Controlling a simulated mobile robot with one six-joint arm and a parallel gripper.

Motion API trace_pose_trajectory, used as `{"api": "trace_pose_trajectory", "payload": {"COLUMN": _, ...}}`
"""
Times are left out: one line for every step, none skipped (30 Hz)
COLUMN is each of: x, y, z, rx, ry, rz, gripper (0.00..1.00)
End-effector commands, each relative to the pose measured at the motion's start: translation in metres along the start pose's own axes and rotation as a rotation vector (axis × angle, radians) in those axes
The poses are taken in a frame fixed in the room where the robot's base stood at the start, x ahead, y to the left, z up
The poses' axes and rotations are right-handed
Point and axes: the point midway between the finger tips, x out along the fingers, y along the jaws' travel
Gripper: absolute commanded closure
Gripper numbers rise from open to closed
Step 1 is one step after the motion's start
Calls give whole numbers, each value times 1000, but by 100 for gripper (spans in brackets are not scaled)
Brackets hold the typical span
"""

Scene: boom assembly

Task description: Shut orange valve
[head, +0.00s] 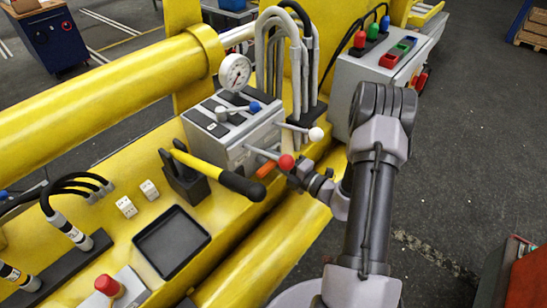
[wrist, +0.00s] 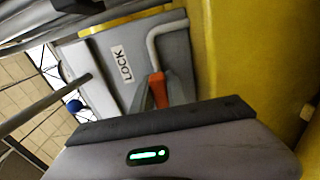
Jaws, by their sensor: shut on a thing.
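The orange valve shows in the head view as a short orange handle (head: 265,169) at the lower front of the grey valve block, beside a red lever ball. In the wrist view the orange handle (wrist: 158,90) stands out from a grey panel by a bent grey pipe and a "LOCK" label (wrist: 122,65). Its near end is hidden behind my gripper's grey body. My gripper (head: 294,174) is at the handle, just under the red ball, and is shut on the orange valve handle.
Levers with red (head: 286,162), white (head: 316,134) and blue balls stand close to my gripper. A long black-gripped yellow lever (head: 225,173) reaches in from the left. A button box (head: 360,75) stands behind my arm. Yellow beam surfaces lie around and below.

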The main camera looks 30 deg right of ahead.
Motion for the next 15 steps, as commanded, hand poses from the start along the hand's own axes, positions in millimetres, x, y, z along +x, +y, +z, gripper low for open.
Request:
{"api": "trace_pose_trajectory", "payload": {"x": 0, "y": 0, "z": 0, "rx": 3, "ry": 0, "rz": 0, "gripper": 100}}
{"api": "trace_pose_trajectory", "payload": {"x": 0, "y": 0, "z": 0, "rx": 3, "ry": 0, "rz": 0, "gripper": 100}}
{"api": "trace_pose_trajectory", "payload": {"x": 0, "y": 0, "z": 0, "rx": 3, "ry": 0, "rz": 0, "gripper": 100}}
{"api": "trace_pose_trajectory", "payload": {"x": 0, "y": 0, "z": 0, "rx": 3, "ry": 0, "rz": 0, "gripper": 100}}
{"api": "trace_pose_trajectory", "payload": {"x": 0, "y": 0, "z": 0, "rx": 3, "ry": 0, "rz": 0, "gripper": 100}}
{"api": "trace_pose_trajectory", "payload": {"x": 0, "y": 0, "z": 0, "rx": 3, "ry": 0, "rz": 0, "gripper": 100}}
{"api": "trace_pose_trajectory", "payload": {"x": 0, "y": 0, "z": 0, "rx": 3, "ry": 0, "rz": 0, "gripper": 100}}
{"api": "trace_pose_trajectory", "payload": {"x": 0, "y": 0, "z": 0, "rx": 3, "ry": 0, "rz": 0, "gripper": 100}}
{"api": "trace_pose_trajectory", "payload": {"x": 0, "y": 0, "z": 0, "rx": 3, "ry": 0, "rz": 0, "gripper": 78}}
{"api": "trace_pose_trajectory", "payload": {"x": 0, "y": 0, "z": 0, "rx": 3, "ry": 0, "rz": 0, "gripper": 72}}
{"api": "trace_pose_trajectory", "payload": {"x": 0, "y": 0, "z": 0, "rx": 2, "ry": 0, "rz": 0, "gripper": 66}}
{"api": "trace_pose_trajectory", "payload": {"x": 0, "y": 0, "z": 0, "rx": 2, "ry": 0, "rz": 0, "gripper": 60}}
{"api": "trace_pose_trajectory", "payload": {"x": 0, "y": 0, "z": 0, "rx": 2, "ry": 0, "rz": 0, "gripper": 60}}
{"api": "trace_pose_trajectory", "payload": {"x": 0, "y": 0, "z": 0, "rx": 2, "ry": 0, "rz": 0, "gripper": 60}}
{"api": "trace_pose_trajectory", "payload": {"x": 0, "y": 0, "z": 0, "rx": 2, "ry": 0, "rz": 0, "gripper": 60}}
